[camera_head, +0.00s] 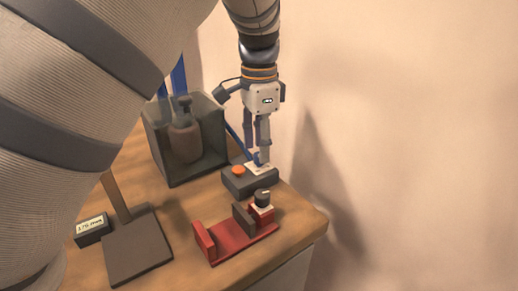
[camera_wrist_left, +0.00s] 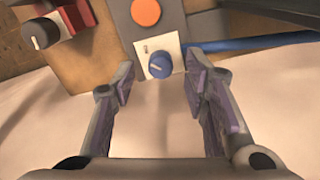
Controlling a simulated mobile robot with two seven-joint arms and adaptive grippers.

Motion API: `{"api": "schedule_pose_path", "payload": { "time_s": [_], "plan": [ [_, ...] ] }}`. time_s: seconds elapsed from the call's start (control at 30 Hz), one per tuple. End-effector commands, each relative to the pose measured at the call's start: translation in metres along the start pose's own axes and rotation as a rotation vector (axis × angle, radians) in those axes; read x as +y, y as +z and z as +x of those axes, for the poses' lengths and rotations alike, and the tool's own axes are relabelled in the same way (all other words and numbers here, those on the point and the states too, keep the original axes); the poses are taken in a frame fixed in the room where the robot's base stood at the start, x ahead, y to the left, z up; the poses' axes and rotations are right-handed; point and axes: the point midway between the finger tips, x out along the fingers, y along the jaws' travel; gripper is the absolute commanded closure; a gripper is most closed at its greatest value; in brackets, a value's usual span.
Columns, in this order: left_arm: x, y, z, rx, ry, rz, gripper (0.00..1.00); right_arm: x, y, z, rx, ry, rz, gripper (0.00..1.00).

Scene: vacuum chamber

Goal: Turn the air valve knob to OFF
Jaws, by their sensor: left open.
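The air valve knob is a small blue knob (camera_wrist_left: 160,65) on a white plate (camera_wrist_left: 148,46) at the end of a dark grey box (camera_head: 245,183). In the head view the knob is largely hidden by my gripper. Its pale pointer mark shows in the left wrist view, but I cannot read the labels. My left gripper (camera_head: 258,150) points down over the knob. In the left wrist view its fingers (camera_wrist_left: 161,78) are open, one on each side of the knob, with gaps between. My right gripper is not in view.
An orange button (camera_head: 238,170) sits on the same box, and a blue hose (camera_wrist_left: 250,42) leaves its side. A red stand (camera_head: 230,240) with a black knob (camera_head: 263,197) is in front. A clear chamber (camera_head: 168,160) holding a bottle is at left. The wall is close at right.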

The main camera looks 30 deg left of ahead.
Motion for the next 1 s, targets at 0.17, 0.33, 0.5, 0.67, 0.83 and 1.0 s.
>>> {"api": "schedule_pose_path", "payload": {
  "time_s": [0.17,0.33,0.5,0.67,0.83,1.0],
  "plan": [
    [0.000,0.000,0.017,0.000,-0.001,0.000,0.59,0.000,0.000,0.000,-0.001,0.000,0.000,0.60],
    [0.000,0.000,0.018,0.001,-0.002,0.001,0.59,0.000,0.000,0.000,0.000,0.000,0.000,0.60],
    [0.000,0.000,0.018,0.001,-0.002,0.001,0.79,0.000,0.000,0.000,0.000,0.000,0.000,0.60],
    [0.000,0.000,0.018,0.001,-0.001,0.001,1.00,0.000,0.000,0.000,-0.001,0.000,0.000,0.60],
    [0.000,0.000,0.018,0.002,-0.001,-0.005,1.00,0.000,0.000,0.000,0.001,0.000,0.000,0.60],
    [0.000,0.000,0.017,0.003,-0.001,-0.049,1.00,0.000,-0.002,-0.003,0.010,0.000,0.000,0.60]
  ]
}}
